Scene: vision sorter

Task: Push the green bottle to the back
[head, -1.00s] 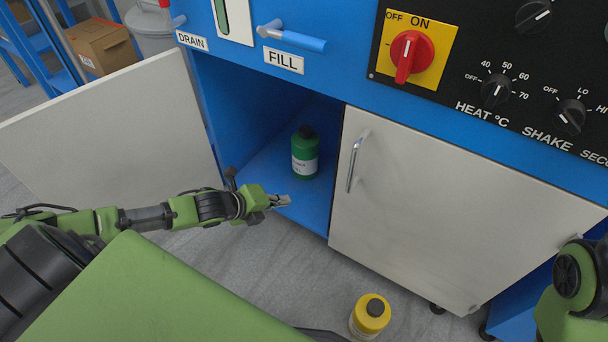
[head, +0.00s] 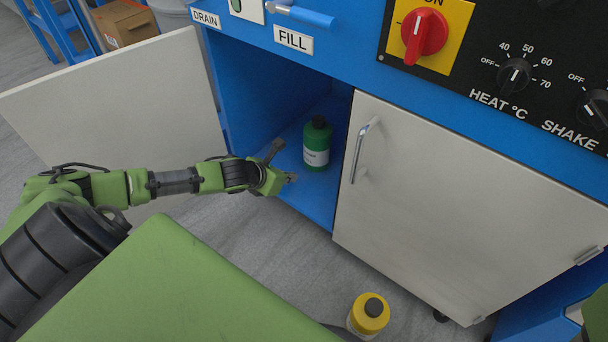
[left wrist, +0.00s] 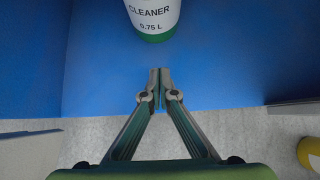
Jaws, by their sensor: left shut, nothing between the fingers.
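The green bottle (head: 317,145) with a dark cap and white label stands upright on the blue floor of the open cabinet (head: 309,204). In the left wrist view, the bottle's label (left wrist: 153,14) reads CLEANER 0.75 L, and its upper part is cut off. My left gripper (head: 291,178) is at the cabinet opening, in front of and left of the bottle in the head view. In the left wrist view, the left gripper's fingertips (left wrist: 160,72) are together and empty, pointing at the bottle with a gap between. Only a sliver of my right arm shows at the right edge; its gripper is out of view.
The left cabinet door (head: 110,110) stands open; the right door (head: 460,200) is closed, with a metal handle (head: 362,148). A yellow bottle (head: 368,315) stands on the grey floor in front. The cabinet floor behind and left of the green bottle looks clear.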

